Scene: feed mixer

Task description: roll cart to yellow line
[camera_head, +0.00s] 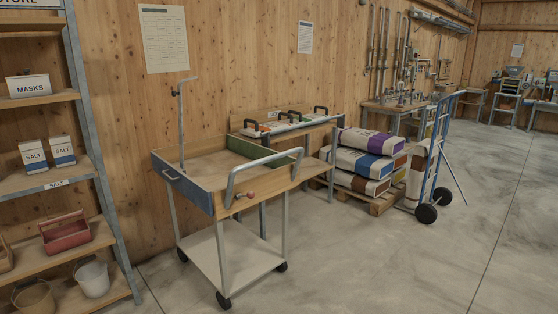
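The cart (231,256) stands on the concrete floor, left of the middle of the head view, close to the wooden wall. It has a shallow wooden tray on top with blue and green sides, a pale lower shelf and dark casters. A grey push handle (262,161) rises at its right side, with a small red knob below it. A thin upright post stands at its back left. No yellow line shows in this view. Neither of my grippers is in view.
A shelf rack (88,120) with boxes and buckets stands at the left. Behind the cart is a bench (331,119). Stacked sacks (365,155) on a pallet and a blue hand truck (440,150) stand to the right. Open floor (400,260) lies at the front right.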

